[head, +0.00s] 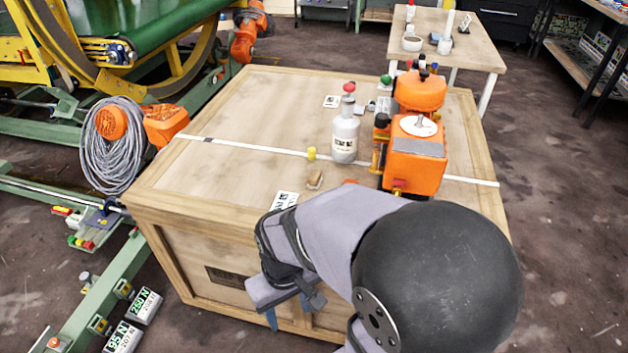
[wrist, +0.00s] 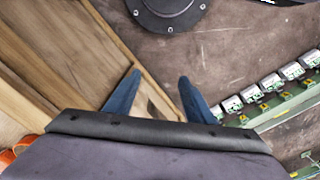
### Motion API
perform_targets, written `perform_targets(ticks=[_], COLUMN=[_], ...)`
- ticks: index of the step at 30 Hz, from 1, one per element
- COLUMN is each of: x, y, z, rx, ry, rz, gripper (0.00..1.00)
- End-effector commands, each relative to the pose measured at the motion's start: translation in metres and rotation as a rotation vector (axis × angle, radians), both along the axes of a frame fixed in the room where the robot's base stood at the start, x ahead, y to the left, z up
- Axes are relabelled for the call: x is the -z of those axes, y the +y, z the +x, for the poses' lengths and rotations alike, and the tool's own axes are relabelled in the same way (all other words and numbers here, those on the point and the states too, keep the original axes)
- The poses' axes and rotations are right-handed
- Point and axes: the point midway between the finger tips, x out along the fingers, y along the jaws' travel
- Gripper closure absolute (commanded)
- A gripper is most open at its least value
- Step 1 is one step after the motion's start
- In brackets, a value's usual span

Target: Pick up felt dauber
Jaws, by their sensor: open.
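A small tan block-like piece (head: 315,180), which looks like the felt dauber, lies on the wooden crate top (head: 240,130) near its front edge; its details are too small to be sure. My gripper (head: 289,316) hangs in front of the crate's front face, below and nearer than the tan piece. In the wrist view, my gripper (wrist: 159,75) has its two blue fingers wide apart with nothing between them. The crate's boards (wrist: 70,45) show at left there, with floor between and right of the fingers. The tan piece does not show in the wrist view.
A white bottle with a red top (head: 345,135), an orange machine (head: 415,160) and a small yellow cylinder (head: 311,153) stand on the crate behind the tan piece. A label card (head: 284,200) lies left of it. The crate's left top is mostly clear.

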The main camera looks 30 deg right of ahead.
Motion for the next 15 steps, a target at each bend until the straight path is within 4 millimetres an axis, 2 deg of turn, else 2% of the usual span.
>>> perform_targets(ticks=[3,4,15], x=[0.0000,0.0000,-0.0044], y=[0.0000,0.0000,-0.0011], z=[0.0000,0.0000,0.0000], rx=[0.000,0.000,0.005], ry=[0.000,0.000,0.000], rz=[0.000,0.000,0.000], gripper=[0.51,0.58,0.58])
